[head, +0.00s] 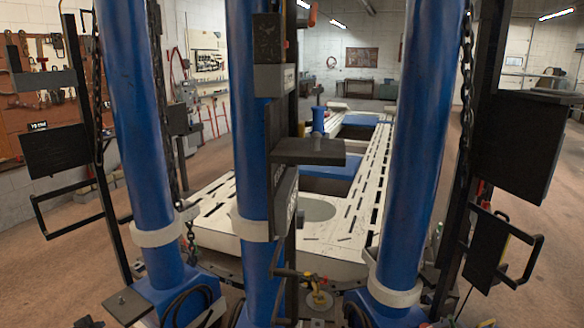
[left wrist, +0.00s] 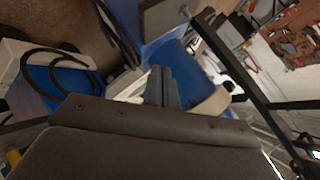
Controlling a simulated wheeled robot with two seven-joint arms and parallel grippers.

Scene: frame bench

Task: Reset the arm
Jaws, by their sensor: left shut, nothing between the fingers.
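My left gripper (left wrist: 162,86) shows in the left wrist view as two grey fingers close together past the dark edge of the wrist housing. It is shut with nothing between the fingers. Blue parts of the bench equipment (left wrist: 176,60) lie behind the fingertips; I cannot tell how far away. In the head view I cannot clearly make out the gripper among the dark parts low in the picture. My right gripper is not in view.
Blue columns (head: 398,150) with pale bands stand close in front, with chains and black brackets (head: 308,152). The white slotted frame bench (head: 350,215) runs back behind them. In the left wrist view, a black bar (left wrist: 243,80) and black hoses (left wrist: 45,62) are near. Open floor (head: 540,260) shows at right.

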